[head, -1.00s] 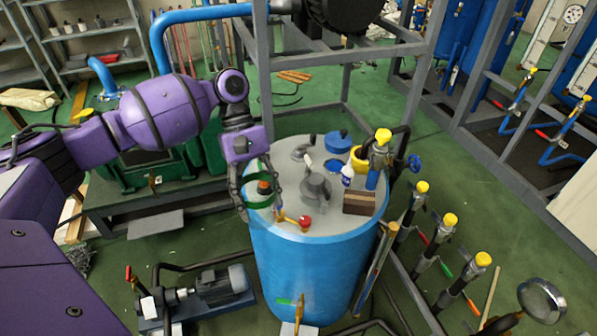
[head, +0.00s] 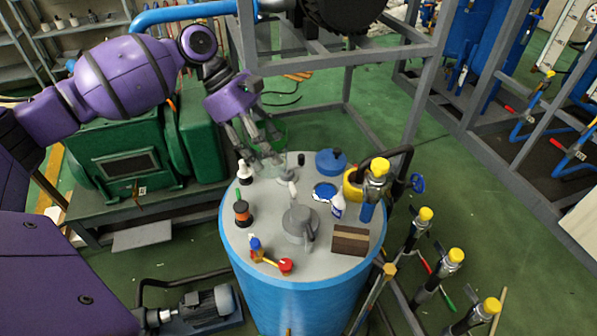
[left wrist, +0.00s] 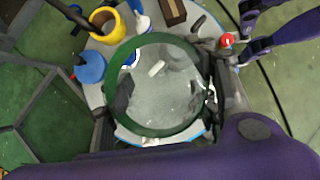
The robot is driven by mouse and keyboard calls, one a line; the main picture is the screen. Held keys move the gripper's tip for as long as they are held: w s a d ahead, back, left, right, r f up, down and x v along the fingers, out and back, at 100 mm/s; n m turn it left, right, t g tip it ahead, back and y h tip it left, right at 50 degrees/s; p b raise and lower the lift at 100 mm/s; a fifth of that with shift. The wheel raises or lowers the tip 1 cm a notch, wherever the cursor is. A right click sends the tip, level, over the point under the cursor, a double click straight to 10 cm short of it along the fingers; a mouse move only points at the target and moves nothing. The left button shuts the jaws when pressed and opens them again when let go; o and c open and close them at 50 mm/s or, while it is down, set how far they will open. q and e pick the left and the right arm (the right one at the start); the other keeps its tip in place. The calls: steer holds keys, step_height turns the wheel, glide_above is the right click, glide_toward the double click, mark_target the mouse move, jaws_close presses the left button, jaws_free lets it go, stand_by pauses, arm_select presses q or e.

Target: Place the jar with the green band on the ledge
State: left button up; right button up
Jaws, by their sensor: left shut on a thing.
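The jar with the green band (head: 279,131) is clear, and its band shows beside the fingers in the head view. My left gripper (head: 256,142) is shut on the jar and holds it at the far left edge of the blue tank, seemingly above the grey top. In the left wrist view the jar's green ring (left wrist: 128,119) fills the middle, with gripper fingers on either side. I see the tank top through it. I cannot tell which surface is the ledge. My right gripper does not show in the head view.
Grey frame posts (head: 247,35) stand close behind the gripper.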

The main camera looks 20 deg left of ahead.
arm_select(q)
step_height(320, 180, down, 16)
steer(key=shift+s+b, duration=0.15)
steer(key=shift+b, duration=0.25)
steer(key=shift+r, duration=0.1)
steer(key=o, duration=1)
